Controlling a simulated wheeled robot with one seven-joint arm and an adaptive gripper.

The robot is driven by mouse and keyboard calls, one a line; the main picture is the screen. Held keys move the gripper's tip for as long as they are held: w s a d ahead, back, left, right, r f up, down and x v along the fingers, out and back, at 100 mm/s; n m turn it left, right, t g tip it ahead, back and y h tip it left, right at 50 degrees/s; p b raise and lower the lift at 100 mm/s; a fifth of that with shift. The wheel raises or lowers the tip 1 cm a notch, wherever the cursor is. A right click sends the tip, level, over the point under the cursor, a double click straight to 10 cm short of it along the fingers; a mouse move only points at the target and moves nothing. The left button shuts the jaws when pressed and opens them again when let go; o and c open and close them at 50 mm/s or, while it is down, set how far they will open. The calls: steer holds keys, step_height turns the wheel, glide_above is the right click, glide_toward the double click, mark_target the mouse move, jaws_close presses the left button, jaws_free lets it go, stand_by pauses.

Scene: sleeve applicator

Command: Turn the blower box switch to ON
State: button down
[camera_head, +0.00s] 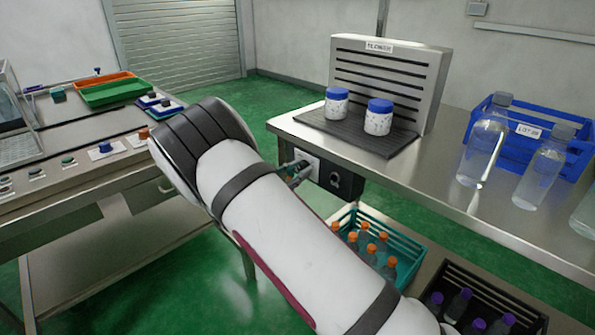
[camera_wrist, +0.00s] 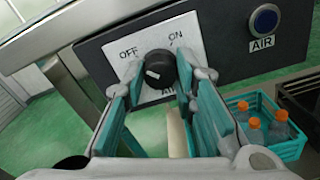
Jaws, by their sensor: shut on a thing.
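The blower box (camera_wrist: 225,45) is a dark panel under the table's front edge; it also shows in the head view (camera_head: 347,184). Its switch is a round black knob (camera_wrist: 160,67) on a white label plate reading OFF at upper left and ON at upper right. A white mark shows on the knob's left part, nearer the OFF side. My gripper (camera_wrist: 162,76) has its teal-padded fingers on both sides of the knob and is shut on it. In the head view my gripper (camera_head: 298,168) is mostly hidden behind my arm.
A blue button (camera_wrist: 265,19) labelled AIR sits right of the switch. The metal table (camera_head: 470,205) above carries two blue-lidded jars (camera_head: 378,118), clear bottles (camera_head: 484,145) and a blue crate (camera_head: 520,150). A teal crate (camera_head: 405,262) of orange-capped bottles stands below.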

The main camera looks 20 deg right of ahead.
steer(key=m+b, duration=0.1)
steer(key=m, duration=0.3)
steer(key=shift+f+m+b, duration=0.1)
steer(key=shift+m+b, duration=0.2)
steer(key=m+b, duration=0.9)
steer(key=m, duration=0.4)
steer(key=shift+b, duration=0.3)
steer(key=c, duration=1.3)
jaws_free()
